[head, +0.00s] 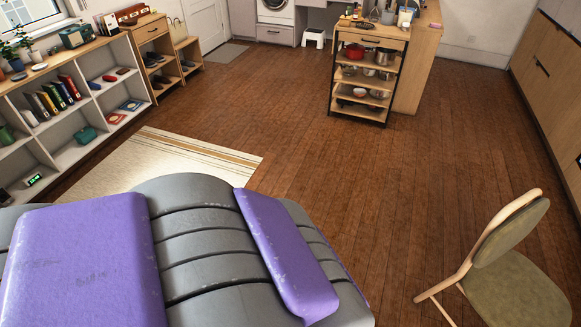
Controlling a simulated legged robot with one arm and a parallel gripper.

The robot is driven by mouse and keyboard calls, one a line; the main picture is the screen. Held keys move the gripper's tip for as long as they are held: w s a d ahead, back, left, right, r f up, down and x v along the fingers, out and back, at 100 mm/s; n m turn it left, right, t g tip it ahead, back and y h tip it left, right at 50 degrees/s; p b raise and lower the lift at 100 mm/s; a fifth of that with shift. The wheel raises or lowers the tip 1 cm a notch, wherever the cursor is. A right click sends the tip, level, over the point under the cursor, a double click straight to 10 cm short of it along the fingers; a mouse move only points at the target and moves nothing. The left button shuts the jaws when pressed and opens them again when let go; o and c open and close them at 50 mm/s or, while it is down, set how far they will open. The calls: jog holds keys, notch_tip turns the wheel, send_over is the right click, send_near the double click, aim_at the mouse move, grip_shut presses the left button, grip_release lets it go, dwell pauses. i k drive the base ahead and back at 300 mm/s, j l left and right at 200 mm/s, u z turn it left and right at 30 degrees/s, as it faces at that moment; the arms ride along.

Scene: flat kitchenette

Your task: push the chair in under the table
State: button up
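A chair (516,287) with a wooden frame and an olive-green seat and backrest stands at the lower right of the head view. Its backrest (511,232) is at the upper side, and the right and lower parts of the chair are cut off by the frame edge. No dining table shows near the chair in this view. My gripper is not in view. My own grey and purple body fills the lower left, to the left of the chair with bare floor between.
A shelf unit (93,91) with books lines the left wall, beside a cream rug (150,165). A kitchen island with a shelf cart (367,84) stands at the back. Wooden cabinets (552,75) line the right. The middle wooden floor (400,165) is clear.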

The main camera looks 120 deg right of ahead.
aim_at(503, 285)
jog(key=u, duration=5.9)
jog(key=i+j+z, duration=0.1)
jog(key=i+j, duration=0.15)
jog(key=i+j+z, duration=0.15)
jog(key=j, duration=0.35)
jog(key=i+j+z, duration=0.1)
jog(key=i+j, duration=0.25)
jog(key=i+j+z, duration=0.15)
jog(key=j, duration=0.35)
jog(key=i+j+z, duration=0.1)
jog(key=i+j, duration=0.15)
jog(key=j, duration=0.2)
jog(key=i+j+z, duration=0.1)
jog(key=j, duration=0.35)
jog(key=i+j+z, duration=0.15)
jog(key=j, duration=0.35)
jog(key=i+j+z, duration=0.1)
jog(key=j, duration=0.4)
jog(key=i, duration=0.1)
